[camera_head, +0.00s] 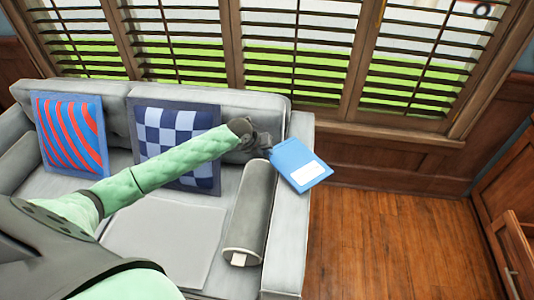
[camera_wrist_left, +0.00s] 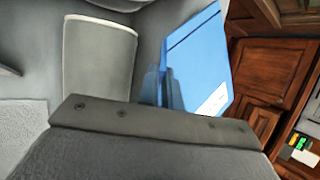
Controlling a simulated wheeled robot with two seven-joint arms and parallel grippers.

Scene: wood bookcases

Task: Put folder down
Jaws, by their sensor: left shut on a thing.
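A blue folder (camera_head: 298,165) with a white label is held out over the right armrest of the grey sofa in the head view. My left gripper (camera_head: 266,150) is shut on the folder's upper left edge. In the left wrist view the folder (camera_wrist_left: 202,62) stands out beyond the gripper, tilted, with its white label partly cut off by the gripper body. My right gripper is not in view.
The grey sofa (camera_head: 285,255) holds a red-blue striped cushion (camera_head: 68,133), a checkered cushion (camera_head: 177,140) and a grey bolster (camera_head: 248,215) beside the armrest. Bare wooden floor (camera_head: 385,245) lies to the right.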

